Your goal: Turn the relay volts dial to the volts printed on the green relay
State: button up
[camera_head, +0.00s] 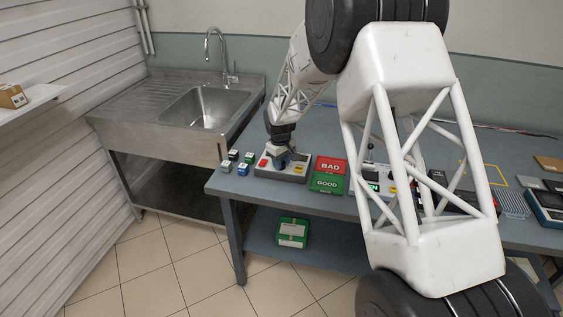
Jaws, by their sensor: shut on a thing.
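My gripper (281,161) reaches down onto a grey control box (291,177) near the table's left front. It is shut on what appears to be the relay volts dial, which the fingers mostly hide. The box also shows a red part at its left and a yellow part at its right. Several small relays stand left of the box. One looks green (249,156) and another blue (243,170). The printed volts and the dial marks are too small to read.
A red BAD tray (331,166) and a green GOOD tray (327,184) lie right of the box. A sink (207,105) stands behind at the left. A green box (292,232) sits on the lower shelf. My arm hides part of the table's middle.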

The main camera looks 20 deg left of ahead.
jog(key=m, duration=0.6)
jog(key=shift+a+m, duration=0.1)
jog(key=shift+m, duration=0.2)
dwell(0.4)
jog(key=o, duration=0.9)
jog(key=shift+r, duration=0.15)
jog(key=shift+s+a+r, duration=0.1)
jog(key=shift+a+r, duration=0.05)
jog(key=shift+r, duration=3.65)
